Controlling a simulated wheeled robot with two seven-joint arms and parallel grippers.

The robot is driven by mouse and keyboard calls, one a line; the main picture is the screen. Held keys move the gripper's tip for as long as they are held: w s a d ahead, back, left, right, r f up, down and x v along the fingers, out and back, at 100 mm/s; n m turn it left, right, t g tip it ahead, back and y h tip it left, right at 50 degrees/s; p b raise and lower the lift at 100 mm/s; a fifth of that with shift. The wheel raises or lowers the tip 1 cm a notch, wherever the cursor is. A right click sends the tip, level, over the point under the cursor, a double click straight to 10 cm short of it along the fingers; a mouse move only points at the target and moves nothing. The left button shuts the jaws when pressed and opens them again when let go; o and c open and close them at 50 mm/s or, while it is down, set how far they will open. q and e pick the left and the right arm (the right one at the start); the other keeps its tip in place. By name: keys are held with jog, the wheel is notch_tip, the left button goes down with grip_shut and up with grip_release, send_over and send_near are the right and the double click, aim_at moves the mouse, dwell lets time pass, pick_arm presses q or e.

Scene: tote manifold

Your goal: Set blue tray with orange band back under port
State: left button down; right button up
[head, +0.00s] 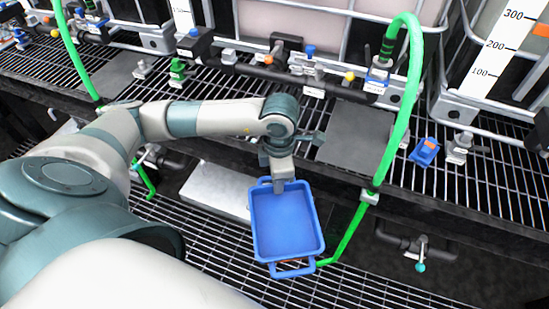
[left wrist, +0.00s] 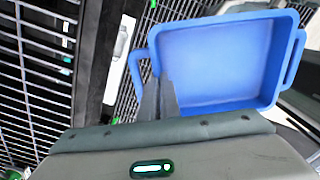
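The blue tray (head: 287,222) is empty, with a loop handle at each end. My left gripper (head: 285,186) points down at the tray's far rim, by the far handle. In the left wrist view its fingers (left wrist: 159,98) are close together on the handle side of the tray (left wrist: 222,62), seemingly shut on it. The exact contact is partly hidden. My right gripper is not in view.
A green hose (head: 345,238) runs down just right of the tray. A pale flat box (head: 215,190) lies left of it on the lower grating. Valve fittings (head: 306,65) and a blue clip-like part (head: 425,152) stand on the bench. A pipe with a tap (head: 420,252) is at right.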

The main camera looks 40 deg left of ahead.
aim_at(290, 208)
pick_arm(q)
jog(key=m, duration=0.2)
jog(key=d+m, duration=0.1)
jog(key=shift+s+f+m, duration=0.1)
jog(key=shift+f+m, duration=0.05)
jog(key=shift+m, duration=0.25)
jog(key=m, duration=0.3)
jog(key=shift+s+d+f+m, duration=0.15)
jog(key=shift+d+m, duration=0.2)
jog(key=shift+m, duration=0.05)
jog(key=m, duration=0.3)
jog(key=d+m, duration=0.1)
jog(key=m, duration=0.1)
jog(key=shift+s+d+f+m, duration=0.1)
jog(key=shift+s+f+m, duration=0.15)
jog(key=shift+m, duration=0.05)
jog(key=m, duration=0.3)
jog(key=shift+s+d+f+m, duration=0.15)
jog(key=shift+d+f+m, duration=0.05)
jog(key=shift+d+m, duration=0.2)
jog(key=m, duration=0.3)
jog(key=shift+s+d+f, duration=0.1)
jog(key=shift+s+d, duration=0.05)
jog(key=shift+d, duration=0.2)
jog(key=m, duration=0.4)
jog(key=d+m, duration=0.1)
jog(key=m, duration=0.1)
jog(key=shift+s+f+m, duration=0.25)
jog(key=shift+s+m, duration=0.05)
